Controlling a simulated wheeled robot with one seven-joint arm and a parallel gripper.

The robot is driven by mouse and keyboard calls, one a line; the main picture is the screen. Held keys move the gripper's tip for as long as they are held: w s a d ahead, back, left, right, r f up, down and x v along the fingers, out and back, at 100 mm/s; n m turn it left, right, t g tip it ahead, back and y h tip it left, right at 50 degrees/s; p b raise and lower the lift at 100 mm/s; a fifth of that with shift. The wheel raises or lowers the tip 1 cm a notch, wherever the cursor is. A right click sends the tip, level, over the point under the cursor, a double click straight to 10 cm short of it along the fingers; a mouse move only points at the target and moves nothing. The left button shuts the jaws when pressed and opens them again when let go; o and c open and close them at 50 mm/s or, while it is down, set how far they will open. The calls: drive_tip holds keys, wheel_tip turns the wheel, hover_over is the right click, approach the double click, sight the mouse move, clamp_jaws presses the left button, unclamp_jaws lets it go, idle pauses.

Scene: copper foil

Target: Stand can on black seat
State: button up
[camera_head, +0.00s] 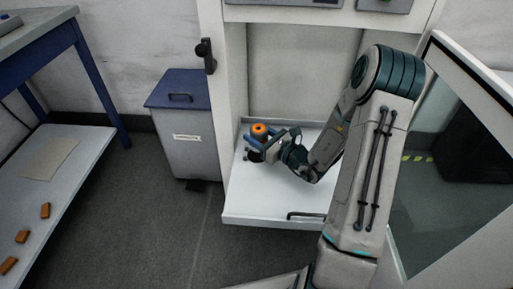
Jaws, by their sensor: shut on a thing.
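A can with an orange top (259,129) is held in my gripper (257,144), over the white shelf inside the open white cabinet. My gripper reaches in from the right and is shut on the can. The can looks roughly upright; the fingers hide most of its body. A small dark round shape (251,156) shows just below and left of the fingers. I cannot tell whether it is the black seat or part of my gripper, nor whether the can touches anything below.
The white shelf (250,206) has a dark handle (305,215) at its front and free room around my gripper. An open glass door (450,165) stands right. A blue-lidded bin (187,140) stands left. A bench (75,165) at far left holds brown blocks.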

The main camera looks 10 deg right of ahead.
drive_tip(key=shift+w+a+f, duration=0.15)
drive_tip(key=shift+a+f, duration=0.05)
drive_tip(key=shift+f, duration=0.3)
drive_tip(key=shift+f+b, duration=0.95)
drive_tip(key=shift+f, duration=0.7)
drive_tip(key=shift+f, duration=0.15)
drive_tip(key=o, duration=1.1)
